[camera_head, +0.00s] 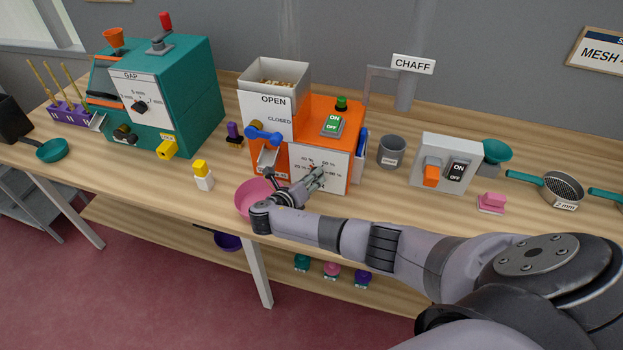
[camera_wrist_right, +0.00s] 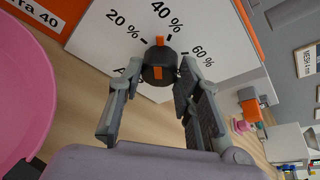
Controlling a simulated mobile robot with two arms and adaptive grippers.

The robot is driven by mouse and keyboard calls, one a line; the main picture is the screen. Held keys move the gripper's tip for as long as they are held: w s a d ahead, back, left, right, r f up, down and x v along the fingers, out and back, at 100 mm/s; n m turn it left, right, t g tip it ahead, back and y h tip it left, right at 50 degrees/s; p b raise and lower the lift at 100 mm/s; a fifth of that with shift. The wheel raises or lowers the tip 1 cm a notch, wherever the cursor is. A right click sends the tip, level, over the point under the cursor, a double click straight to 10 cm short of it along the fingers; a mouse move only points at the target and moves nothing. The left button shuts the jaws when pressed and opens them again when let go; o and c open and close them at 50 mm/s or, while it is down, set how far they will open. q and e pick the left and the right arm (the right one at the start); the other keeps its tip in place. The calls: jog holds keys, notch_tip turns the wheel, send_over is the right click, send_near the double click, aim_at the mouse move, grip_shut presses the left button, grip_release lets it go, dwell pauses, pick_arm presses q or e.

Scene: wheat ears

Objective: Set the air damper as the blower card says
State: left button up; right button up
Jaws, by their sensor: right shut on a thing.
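The orange blower (camera_head: 330,122) stands mid-bench with a white damper dial plate (camera_head: 335,180) on its front. The plate also fills the right wrist view (camera_wrist_right: 222,60); it reads 20 %, 40 % and 60 %, with a further label partly hidden. The dark damper knob (camera_wrist_right: 158,72) has an orange pointer. The pointer stands close to the 40 % tick, slightly towards 20 %. My right gripper (camera_wrist_right: 158,84) is shut on the knob, one finger at each side. My left gripper is out of view. I cannot identify the blower card.
A pink bowl (camera_head: 257,194) sits close left of my right gripper. A blue lever (camera_head: 263,134) and a metal chute are above it. A grey cup (camera_head: 392,152) and a switch box (camera_head: 446,162) stand to the right. A teal mill (camera_head: 165,95) stands left.

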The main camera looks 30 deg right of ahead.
jog(key=n, duration=0.1)
jog(key=n+h, duration=0.1)
jog(key=n, duration=0.1)
jog(key=n+g+h+b, duration=0.1)
jog(key=shift+w+a+f+n, duration=0.2)
jog(key=shift+f+n, duration=0.1)
jog(key=shift+n, duration=0.1)
jog(key=shift+h, duration=0.4)
jog(key=o, duration=1.1)
jog(key=shift+o, duration=0.2)
jog(key=v, duration=1.2)
